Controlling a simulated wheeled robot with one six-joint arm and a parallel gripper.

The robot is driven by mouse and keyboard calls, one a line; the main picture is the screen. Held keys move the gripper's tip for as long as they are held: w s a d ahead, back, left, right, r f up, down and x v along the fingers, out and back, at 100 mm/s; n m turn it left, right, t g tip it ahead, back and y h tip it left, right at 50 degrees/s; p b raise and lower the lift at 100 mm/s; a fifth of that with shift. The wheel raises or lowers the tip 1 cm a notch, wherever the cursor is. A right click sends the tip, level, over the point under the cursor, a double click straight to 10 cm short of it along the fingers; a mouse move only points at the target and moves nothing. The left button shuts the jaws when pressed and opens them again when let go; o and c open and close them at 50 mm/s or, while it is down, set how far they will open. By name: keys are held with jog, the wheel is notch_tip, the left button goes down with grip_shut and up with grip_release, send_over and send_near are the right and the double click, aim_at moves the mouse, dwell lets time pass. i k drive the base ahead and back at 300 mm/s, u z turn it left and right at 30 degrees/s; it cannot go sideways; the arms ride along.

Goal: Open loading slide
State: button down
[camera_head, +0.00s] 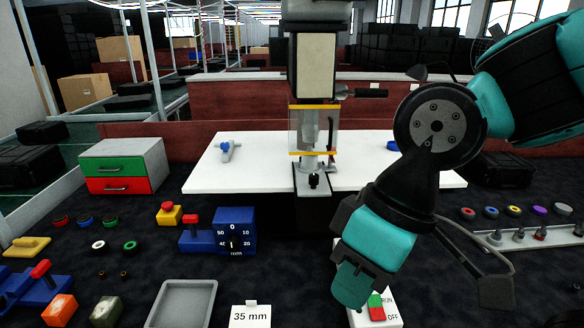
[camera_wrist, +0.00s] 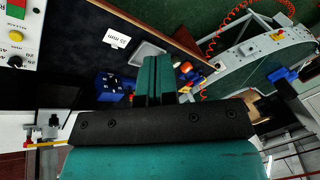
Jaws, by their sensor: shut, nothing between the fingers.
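No part is labelled as the loading slide. A press (camera_head: 313,75) stands at the white table, with a clear guard (camera_head: 318,130) between two yellow bars. The press's yellow bar also shows at the lower left of the wrist view (camera_wrist: 45,144). A blue slide-like fixture with a red knob (camera_head: 192,236) sits on the dark bench, left of the press, beside a blue dial block (camera_head: 236,232). My gripper (camera_head: 350,298) is at the right front, low beside the RUN/OFF switch box (camera_head: 376,312). Its teal fingers are together and empty in the wrist view (camera_wrist: 155,66).
A grey tray (camera_head: 182,304) and a 35 mm sign (camera_head: 251,316) lie at the front. A green and red drawer unit (camera_head: 124,166) stands at the left. Coloured rings and small fixtures line both sides. Dark bench is bare between the dial block and my arm.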

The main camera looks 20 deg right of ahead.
aim_at(315, 184)
jog(key=z, duration=0.5)
jog(key=k, duration=1.25)
jog(key=u, duration=0.05)
jog(key=i, duration=0.4)
jog(key=u, duration=0.6)
jog(key=i, duration=1.3)
jog(key=z, duration=0.7)
